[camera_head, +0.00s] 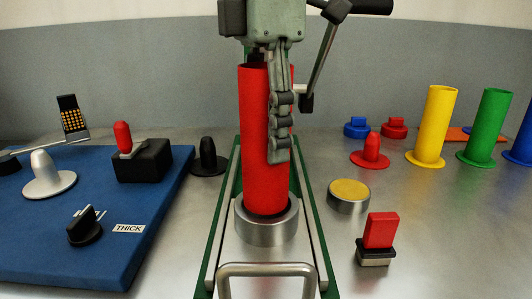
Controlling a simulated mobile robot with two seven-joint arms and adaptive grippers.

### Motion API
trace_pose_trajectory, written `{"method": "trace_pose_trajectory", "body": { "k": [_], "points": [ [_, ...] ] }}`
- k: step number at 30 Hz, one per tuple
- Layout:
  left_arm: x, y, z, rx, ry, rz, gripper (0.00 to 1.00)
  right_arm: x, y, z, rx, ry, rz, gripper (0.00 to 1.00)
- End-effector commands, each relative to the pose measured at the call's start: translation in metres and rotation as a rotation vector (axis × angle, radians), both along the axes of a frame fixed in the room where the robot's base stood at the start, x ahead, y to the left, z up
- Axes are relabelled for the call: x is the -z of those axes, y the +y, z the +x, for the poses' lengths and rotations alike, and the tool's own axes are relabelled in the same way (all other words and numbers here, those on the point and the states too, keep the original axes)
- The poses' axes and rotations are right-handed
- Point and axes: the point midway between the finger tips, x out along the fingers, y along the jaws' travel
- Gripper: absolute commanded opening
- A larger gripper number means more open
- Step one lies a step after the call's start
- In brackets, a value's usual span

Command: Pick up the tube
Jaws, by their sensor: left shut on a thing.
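A tall red tube (257,150) stands upright in the middle of the head view. Its lower end is at a round metal holder (266,228) on a green-edged frame; I cannot tell whether it is raised off the holder's bottom. My left gripper (277,150) comes down from above and is shut on the red tube. One jointed grey finger lies along the tube's near right side. The other finger is mostly hidden. My right gripper does not show.
Yellow (433,125), green (487,127) and blue tubes stand at right. A red switch block (380,235) and yellow-topped button (348,195) are right of the frame. A blue panel (150,210) with knobs lies left. A metal handle (266,270) is in front.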

Motion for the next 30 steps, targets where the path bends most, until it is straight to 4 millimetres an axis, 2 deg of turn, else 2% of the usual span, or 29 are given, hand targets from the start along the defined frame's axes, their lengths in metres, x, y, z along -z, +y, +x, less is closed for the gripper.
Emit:
{"method": "trace_pose_trajectory", "body": {
  "k": [9, 15, 21, 30],
  "points": [
    [-0.037, 0.046, -0.049, 0.001, -0.003, -0.001, 0.23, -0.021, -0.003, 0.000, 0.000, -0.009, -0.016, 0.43],
    [-0.057, 0.067, -0.074, 0.000, -0.001, -0.001, 0.23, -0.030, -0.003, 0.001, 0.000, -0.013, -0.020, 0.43],
    [-0.066, 0.077, -0.085, 0.000, 0.000, 0.001, 0.23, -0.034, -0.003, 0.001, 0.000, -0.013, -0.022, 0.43],
    [-0.067, 0.078, -0.086, 0.001, 0.000, 0.001, 0.23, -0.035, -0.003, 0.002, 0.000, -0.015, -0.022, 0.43]
  ]
}}
